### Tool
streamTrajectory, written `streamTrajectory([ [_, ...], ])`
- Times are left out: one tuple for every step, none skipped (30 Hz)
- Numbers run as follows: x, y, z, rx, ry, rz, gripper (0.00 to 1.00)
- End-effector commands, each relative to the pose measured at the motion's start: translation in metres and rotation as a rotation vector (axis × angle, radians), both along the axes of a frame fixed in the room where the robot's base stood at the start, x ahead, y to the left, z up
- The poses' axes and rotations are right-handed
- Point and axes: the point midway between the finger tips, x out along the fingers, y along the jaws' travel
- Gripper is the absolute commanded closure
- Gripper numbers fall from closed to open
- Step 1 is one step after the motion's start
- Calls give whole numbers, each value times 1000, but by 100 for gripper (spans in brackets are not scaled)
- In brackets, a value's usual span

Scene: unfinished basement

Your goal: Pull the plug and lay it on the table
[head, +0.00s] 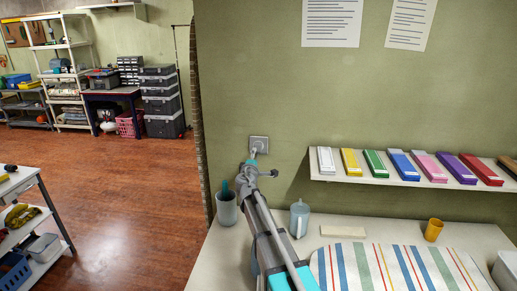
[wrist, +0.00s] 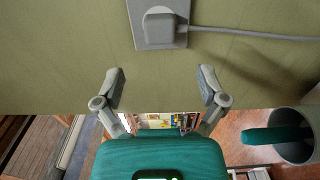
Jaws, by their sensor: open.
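The grey plug (wrist: 160,23) sits in a square wall socket (wrist: 142,40) on the green wall. Its grey cord (wrist: 255,36) runs off to the right in the wrist view. In the head view the socket plate (head: 264,139) is on the wall above the table (head: 213,262), and my arm partly covers the area below it. My gripper (wrist: 160,78) is open and empty. Its two fingers point toward the wall, apart from the plug and below it in the wrist view. In the head view my gripper (head: 256,166) is just below the socket.
A wall shelf (head: 350,180) with several coloured boxes is right of the socket.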

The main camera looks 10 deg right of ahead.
Motion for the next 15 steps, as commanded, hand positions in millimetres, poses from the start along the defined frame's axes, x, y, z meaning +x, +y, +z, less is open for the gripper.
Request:
streamTrajectory([
  [2,-1,0,0,0,0,9],
  [3,-1,0,0,0,0,9],
  [4,-1,0,0,0,-1,9],
  [6,-2,0,0,0,-1,9],
  [7,-2,0,0,0,-1,9],
  [10,-3,0,0,0,-1,9],
  [12,-4,0,0,0,-1,9],
  [14,-5,0,0,0,-1,9],
  [17,-6,0,0,0,-2,9],
  [20,-7,0,0,0,-2,9],
  [23,-8,0,0,0,-2,9],
  [27,-9,0,0,0,-2,9],
  [29,-10,0,0,0,-2,9],
  [33,-11,0,0,0,-2,9],
  [37,-13,0,0,0,-2,9],
])
